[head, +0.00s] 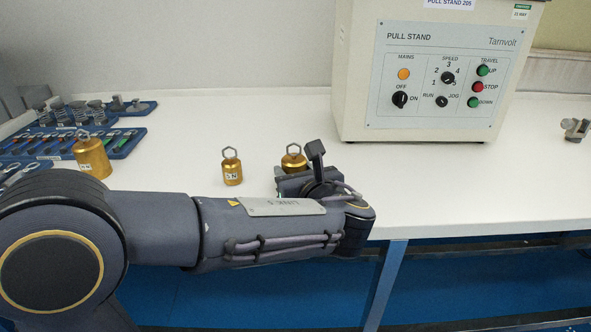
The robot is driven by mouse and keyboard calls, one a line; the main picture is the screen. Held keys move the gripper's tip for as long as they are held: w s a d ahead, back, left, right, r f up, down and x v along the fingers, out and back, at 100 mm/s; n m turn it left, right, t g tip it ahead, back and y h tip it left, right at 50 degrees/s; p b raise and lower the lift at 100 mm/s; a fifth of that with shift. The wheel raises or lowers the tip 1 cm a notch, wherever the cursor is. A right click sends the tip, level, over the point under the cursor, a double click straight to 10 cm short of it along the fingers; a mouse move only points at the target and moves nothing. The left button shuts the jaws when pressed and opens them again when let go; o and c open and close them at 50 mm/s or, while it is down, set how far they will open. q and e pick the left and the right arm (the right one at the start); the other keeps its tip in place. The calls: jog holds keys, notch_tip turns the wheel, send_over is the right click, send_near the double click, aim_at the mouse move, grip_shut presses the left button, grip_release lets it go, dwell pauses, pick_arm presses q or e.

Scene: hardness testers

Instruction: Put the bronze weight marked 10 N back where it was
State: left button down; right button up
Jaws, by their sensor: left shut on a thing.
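My left gripper (284,181) is at the middle of the white bench, shut on a bronze weight (294,161) with a hex ring on top. The gripper and wrist cover the lower part of this weight, so its marking does not show, and I cannot tell whether it touches the bench. A smaller bronze weight (232,167), whose label seems to read 5 N, stands upright to the left of the gripper. A larger bronze weight (92,157) stands farther left; its label ends in N, but the number is unclear. My right gripper is out of view.
The pull stand (430,75) with its control panel stands at the back, right of the gripper. Blue trays (128,145) with tools and small parts lie at the left. A small metal fixture (575,130) is at the far right. The bench right of the gripper is clear.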

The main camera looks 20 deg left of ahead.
pick_arm(q)
jog(key=c, duration=0.7)
grip_release()
jog(key=shift+f, duration=0.1)
jog(key=shift+r, duration=0.25)
jog(key=p+v, duration=0.3)
jog(key=v, duration=0.7)
jog(key=shift+s+d+r, duration=0.15)
jog(key=shift+s+d, duration=0.1)
jog(key=shift+s, duration=0.05)
jog(key=shift+s+d, duration=0.3)
jog(key=shift+s, duration=0.25)
